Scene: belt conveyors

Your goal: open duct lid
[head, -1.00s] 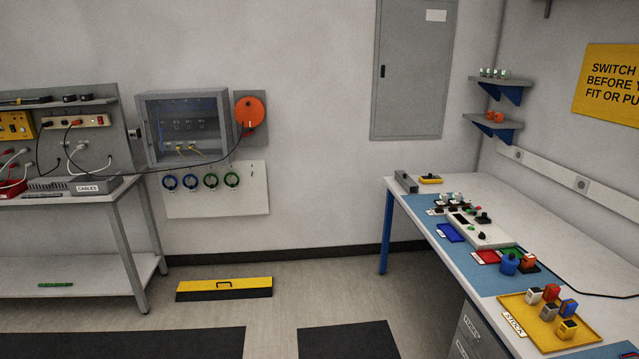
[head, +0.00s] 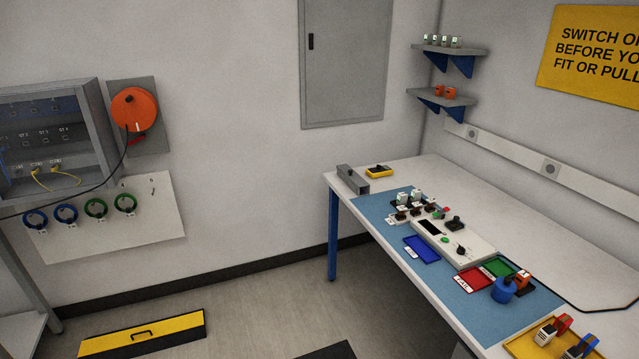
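A long low duct with a yellow lid (head: 142,336) lies on the floor by the wall at the lower left of the head view. The lid has a dark handle (head: 142,333) on top and a black front edge. The lid looks shut and level on the duct. Neither of my grippers shows in the view, so I cannot see their state.
A workbench (head: 466,193) with a blue mat (head: 470,306) stands at the right, holding trays and small parts.

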